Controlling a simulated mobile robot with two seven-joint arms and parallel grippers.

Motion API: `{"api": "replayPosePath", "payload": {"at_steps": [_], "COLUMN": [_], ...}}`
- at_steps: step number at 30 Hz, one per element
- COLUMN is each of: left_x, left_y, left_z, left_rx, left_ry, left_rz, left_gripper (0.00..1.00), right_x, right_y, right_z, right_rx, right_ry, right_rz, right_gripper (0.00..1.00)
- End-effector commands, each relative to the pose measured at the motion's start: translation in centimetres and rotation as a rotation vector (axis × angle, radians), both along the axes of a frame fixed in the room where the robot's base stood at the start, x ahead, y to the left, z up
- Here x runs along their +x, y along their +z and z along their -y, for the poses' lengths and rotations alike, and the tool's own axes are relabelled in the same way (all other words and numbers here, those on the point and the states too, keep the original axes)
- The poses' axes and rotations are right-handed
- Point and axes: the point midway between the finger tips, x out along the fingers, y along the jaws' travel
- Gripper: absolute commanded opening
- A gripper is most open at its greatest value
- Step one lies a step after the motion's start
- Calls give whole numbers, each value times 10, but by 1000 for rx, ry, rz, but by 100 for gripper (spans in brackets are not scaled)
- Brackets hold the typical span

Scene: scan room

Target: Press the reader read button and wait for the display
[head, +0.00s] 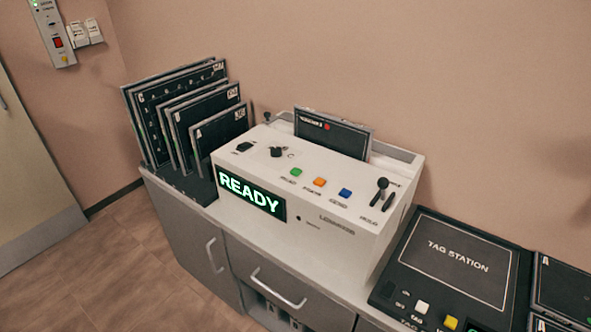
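The reader (330,228) is a white box on a counter by the wall. Its front display (251,194) is lit and shows READY in pale letters on black. On its sloped top are a green button (296,172), an orange button (320,182) and a blue button (345,193). The small labels under them are too blurred to read surely, so I cannot tell which is the read button. A dark cassette (334,135) with a red dot stands upright in the reader's back. Neither of my grippers is in view.
Several dark cassettes (192,122) stand in a rack left of the reader. A black tag station (455,260) lies to its right, with more dark plates (565,290) beyond. Black knobs and a lever (379,190) rise from the reader's top. Cabinet handles (277,290) project below.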

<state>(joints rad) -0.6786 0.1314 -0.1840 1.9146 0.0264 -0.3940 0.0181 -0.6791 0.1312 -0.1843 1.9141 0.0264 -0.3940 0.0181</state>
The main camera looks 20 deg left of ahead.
Motion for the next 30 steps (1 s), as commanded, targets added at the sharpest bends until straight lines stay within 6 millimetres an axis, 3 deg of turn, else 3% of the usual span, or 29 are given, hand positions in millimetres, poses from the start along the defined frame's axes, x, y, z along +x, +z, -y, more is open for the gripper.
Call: {"api": "replayPosePath", "payload": {"at_steps": [2,15,30], "left_x": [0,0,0], "left_y": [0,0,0], "left_z": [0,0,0], "left_rx": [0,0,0], "left_ry": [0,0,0], "left_rz": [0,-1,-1], "left_gripper": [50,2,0], "right_x": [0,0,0], "right_y": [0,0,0], "right_z": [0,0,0], "right_rx": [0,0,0], "right_ry": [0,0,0], "right_rz": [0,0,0], "right_gripper": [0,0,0]}}
